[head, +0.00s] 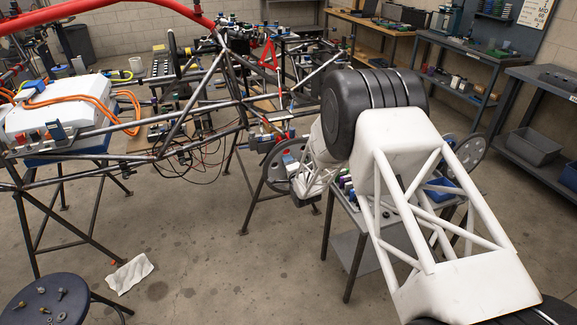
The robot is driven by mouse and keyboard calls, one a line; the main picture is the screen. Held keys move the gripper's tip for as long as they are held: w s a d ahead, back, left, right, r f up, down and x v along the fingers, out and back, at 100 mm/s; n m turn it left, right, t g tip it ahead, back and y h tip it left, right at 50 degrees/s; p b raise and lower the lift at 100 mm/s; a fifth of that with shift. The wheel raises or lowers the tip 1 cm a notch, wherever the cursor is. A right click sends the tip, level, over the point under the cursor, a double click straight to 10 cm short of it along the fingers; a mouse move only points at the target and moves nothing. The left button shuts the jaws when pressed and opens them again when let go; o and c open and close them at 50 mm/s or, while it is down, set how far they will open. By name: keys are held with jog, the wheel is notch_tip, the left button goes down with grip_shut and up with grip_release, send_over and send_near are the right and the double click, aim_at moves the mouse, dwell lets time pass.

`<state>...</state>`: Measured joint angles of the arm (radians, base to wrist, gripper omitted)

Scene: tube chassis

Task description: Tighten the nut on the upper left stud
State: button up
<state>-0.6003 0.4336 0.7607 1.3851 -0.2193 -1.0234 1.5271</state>
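The tube chassis (205,88) is a frame of dark metal tubes on stands, with a red tube (110,14) along its top. My white arm reaches up from the lower right and bends down at a big black joint. The arm's far end, with my gripper (304,199), is small near the middle of the view, by the chassis's right end. Its fingers cannot be made out, so I cannot tell whether it is open or holds anything. The upper left stud and its nut cannot be picked out at this size.
A grey disc (283,160) stands beside the arm's end. A small table (352,262) is partly behind my arm. A white box (55,105) with orange cables sits at the left. A round stool (42,302) holds loose hardware. A white cloth (130,273) lies on open floor.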

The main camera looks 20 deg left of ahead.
jog(key=shift+s+d+f, duration=0.1)
jog(key=shift+d+f, duration=0.1)
jog(key=shift+f, duration=0.05)
jog(key=shift+r+v, duration=0.1)
jog(key=shift+v, duration=1.75)
jog(key=shift+r+v, duration=0.15)
jog(key=shift+v, duration=1.7)
